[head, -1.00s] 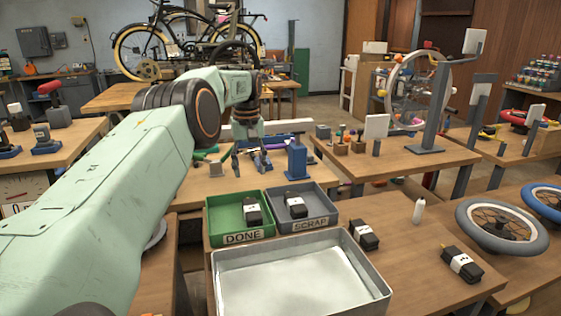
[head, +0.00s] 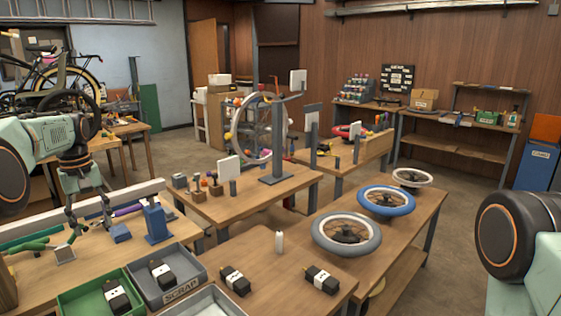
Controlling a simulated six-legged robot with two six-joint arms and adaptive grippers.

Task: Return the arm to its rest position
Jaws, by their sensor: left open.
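My left arm comes in at the left edge. Its gripper (head: 90,222) points down over the left workbench (head: 80,280), with its fingers spread and nothing seen between them. It is near a blue clamp-like stand (head: 157,222) and just behind the green and grey trays. Whether the fingertips touch the bench cannot be told. Part of my right arm shows at the right edge as a black joint with an orange ring; its gripper is out of the picture.
A green tray (head: 66,303) and a grey SCRAP tray (head: 198,271) each hold a black block. Wheels (head: 346,233) lie at right. A wheel stand (head: 275,170) rises behind.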

